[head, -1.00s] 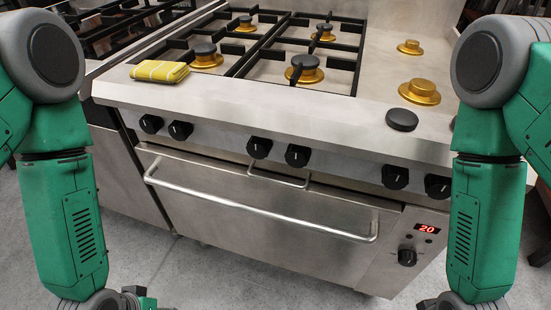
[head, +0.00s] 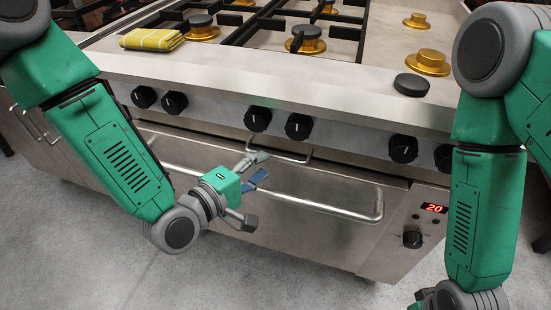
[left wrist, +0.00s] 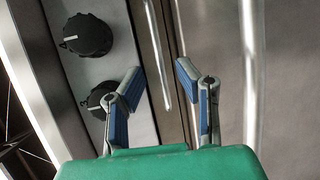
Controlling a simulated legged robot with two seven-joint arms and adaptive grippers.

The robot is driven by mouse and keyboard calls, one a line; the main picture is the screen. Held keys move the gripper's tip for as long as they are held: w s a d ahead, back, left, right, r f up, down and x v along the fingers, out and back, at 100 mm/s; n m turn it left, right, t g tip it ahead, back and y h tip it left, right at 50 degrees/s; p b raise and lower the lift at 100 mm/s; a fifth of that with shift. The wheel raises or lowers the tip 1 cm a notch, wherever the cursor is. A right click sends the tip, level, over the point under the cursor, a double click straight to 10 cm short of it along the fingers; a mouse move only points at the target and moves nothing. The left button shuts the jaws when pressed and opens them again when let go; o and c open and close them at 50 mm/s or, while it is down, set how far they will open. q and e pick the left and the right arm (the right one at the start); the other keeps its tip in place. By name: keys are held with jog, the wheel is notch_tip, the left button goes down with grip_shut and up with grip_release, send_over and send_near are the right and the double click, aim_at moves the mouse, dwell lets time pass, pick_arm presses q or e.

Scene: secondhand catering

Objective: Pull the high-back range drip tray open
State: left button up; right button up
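The range's drip tray shows as a narrow steel front under the knobs, with a small bar handle (head: 284,156). In the left wrist view the same small handle (left wrist: 158,52) runs lengthwise just ahead, between the lines of the two fingertips. My left gripper (head: 262,168) is open and empty, close in front of and slightly below that handle; its fingers partly cover the handle's left end in the head view. The handle looks apart from the fingers. The tray front looks flush with the range.
The long oven door handle (head: 310,203) runs just below the tray. Black knobs (head: 258,119) line the panel above, some also near the left finger in the wrist view (left wrist: 88,35). A yellow cloth (head: 152,39) and a black cap (head: 411,85) lie on top. Floor in front is clear.

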aim_at(276, 157)
pick_arm(q)
jog(key=b+x, duration=0.1)
jog(key=x, duration=0.4)
jog(key=shift+w+d, duration=0.1)
grip_shut()
